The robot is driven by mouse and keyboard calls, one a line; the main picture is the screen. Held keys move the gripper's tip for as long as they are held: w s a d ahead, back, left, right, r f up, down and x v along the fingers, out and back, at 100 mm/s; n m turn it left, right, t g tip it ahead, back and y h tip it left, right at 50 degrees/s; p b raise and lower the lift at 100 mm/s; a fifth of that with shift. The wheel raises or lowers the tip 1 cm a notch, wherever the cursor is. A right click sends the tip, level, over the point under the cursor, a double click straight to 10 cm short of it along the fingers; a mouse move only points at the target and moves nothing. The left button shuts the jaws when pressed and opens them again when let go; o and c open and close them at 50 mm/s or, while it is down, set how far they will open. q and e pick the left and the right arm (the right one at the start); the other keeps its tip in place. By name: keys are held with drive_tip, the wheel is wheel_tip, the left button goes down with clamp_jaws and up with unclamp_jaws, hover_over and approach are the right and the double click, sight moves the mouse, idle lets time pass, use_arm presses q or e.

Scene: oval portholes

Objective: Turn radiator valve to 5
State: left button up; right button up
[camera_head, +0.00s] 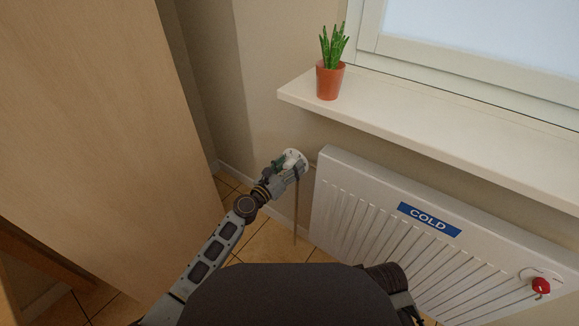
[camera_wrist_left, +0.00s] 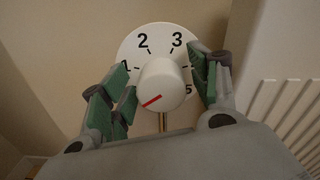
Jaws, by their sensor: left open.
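The radiator valve is a white round knob (camera_wrist_left: 163,85) in front of a white dial plate (camera_wrist_left: 158,42). In the left wrist view 1, 2, 3 and 5 show on the plate; the place between 3 and 5 is covered by a finger. The knob's red line points to the lower left, below the 1. In the head view the dial (camera_head: 295,157) sits at the radiator's left end, partly behind my left gripper (camera_head: 285,166). My left gripper (camera_wrist_left: 163,88) is open, its green-padded fingers on either side of the knob. I cannot tell whether they touch it.
The white radiator (camera_head: 345,205) bears a blue COLD sign (camera_head: 430,219) and a red knob (camera_head: 541,286) at its right. A potted plant (camera_head: 329,80) stands on the window sill (camera_head: 420,125) above. A wooden panel (camera_head: 95,130) rises at the left.

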use_arm(q)
drive_tip(key=c, duration=1)
use_arm(e)
drive_tip(key=shift+w+r, duration=0.1)
drive_tip(key=shift+w, duration=0.25)
